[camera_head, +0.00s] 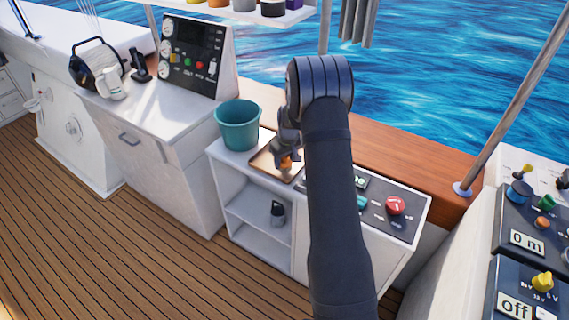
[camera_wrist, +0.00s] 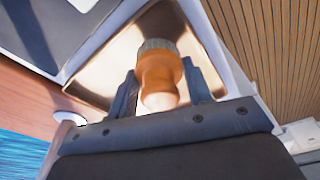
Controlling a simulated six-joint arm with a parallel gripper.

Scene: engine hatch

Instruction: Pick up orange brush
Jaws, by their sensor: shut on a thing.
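The orange brush (camera_wrist: 157,72) is between the two fingers of my gripper (camera_wrist: 166,92) in the wrist view. Its orange handle points toward the gripper and a greyish band shows at its far end. In the head view the brush is a small orange patch (camera_head: 286,162) beneath my gripper (camera_head: 285,153), over a brown tray (camera_head: 263,164) on the white cabinet. My gripper is shut on the brush. The wrist view does not show clearly whether the brush touches the tray (camera_wrist: 112,72). My arm hides part of the cabinet top.
A teal bucket (camera_head: 238,126) stands just left of the tray. A panel with a red button (camera_head: 395,205) lies to the right, partly behind my arm. A dark object (camera_head: 277,213) sits on the shelf below. The wooden deck (camera_head: 110,240) in front is clear.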

